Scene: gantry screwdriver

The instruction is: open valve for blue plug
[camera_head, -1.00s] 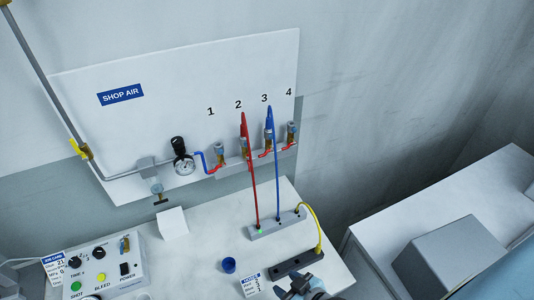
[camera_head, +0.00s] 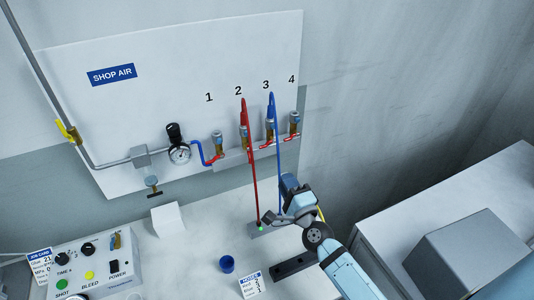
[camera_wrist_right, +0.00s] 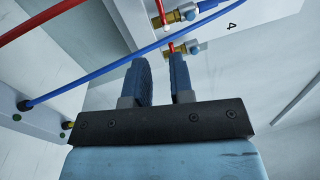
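The blue hose (camera_head: 276,150) loops over valve 3 (camera_head: 269,130) on the wall board and runs down towards the grey port block (camera_head: 258,232), its lower end partly hidden by my right arm. Valve 3 has a red handle (camera_head: 266,144). My right gripper (camera_head: 288,184) is raised over the bench, below and in front of valves 3 and 4 (camera_head: 294,122). In the right wrist view, its two blue fingers (camera_wrist_right: 161,80) are apart with nothing between them. The blue hose (camera_wrist_right: 90,70) crosses just past the fingertips there, and two brass valves with red handles lie beyond. My left gripper is not in view.
The red hose (camera_head: 250,150) runs down from valve 2 left of my gripper. A black block (camera_head: 295,264), blue cup (camera_head: 227,264), white cube (camera_head: 167,219) and control box (camera_head: 95,268) stand on the bench. A grey box (camera_head: 455,258) is at right.

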